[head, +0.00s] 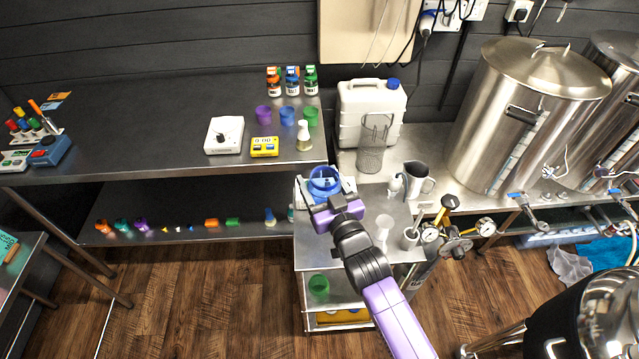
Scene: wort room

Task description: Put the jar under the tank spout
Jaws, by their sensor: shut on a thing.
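A clear jar with a blue rim (325,175) is between the fingers of my gripper (326,189), over the back left part of the steel cart top (318,247). My gripper is shut on it. I cannot tell whether the jar touches the cart or hangs just above it; its lower part is hidden by my gripper. The large steel tank (515,105) stands at the right on the counter. Its spout (525,208), with a blue handle, sticks out low at its front, well to the right of my gripper.
A steel pitcher (415,180), a mesh basket (371,150) and a white canister (370,108) stand on the counter between jar and tank. A valve with gauges (456,238) juts out right of the cart. A black kettle (575,320) stands at the lower right.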

